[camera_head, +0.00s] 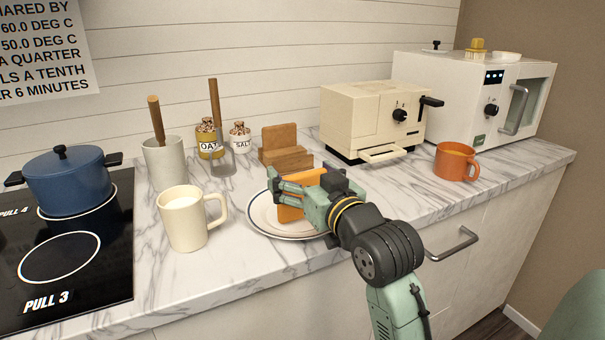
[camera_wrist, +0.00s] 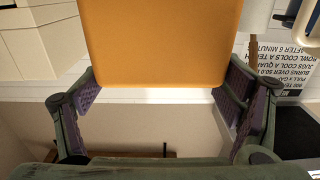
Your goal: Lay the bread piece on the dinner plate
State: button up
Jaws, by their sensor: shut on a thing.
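The bread piece (camera_head: 290,212) is an orange slab held upright by my gripper (camera_head: 294,192) over the dinner plate (camera_head: 260,217). My gripper is shut on it, and the fingers cover its middle part. I cannot tell whether its lower edge touches the plate. The plate is white with a dark rim line, and my gripper and the bread hide its right part. In the wrist view the bread piece (camera_wrist: 162,42) fills the upper middle between the two finger pads.
A cream mug (camera_head: 183,220) stands close left of the plate. A wooden block holder (camera_head: 285,157) stands behind it. A cream toaster oven (camera_head: 365,115) and an orange mug (camera_head: 455,162) are to the right. A blue pot (camera_head: 67,182) sits on the black hob.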

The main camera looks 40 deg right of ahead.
jog(key=shift+f, duration=0.25)
jog(key=o, duration=0.9)
jog(key=shift+c, duration=0.2)
jog(key=shift+r, duration=0.15)
jog(key=shift+r+p, duration=0.35)
jog(key=shift+p, duration=0.05)
jog(key=b+v, duration=0.3)
jog(key=v, duration=0.9)
jog(key=shift+f, duration=0.2)
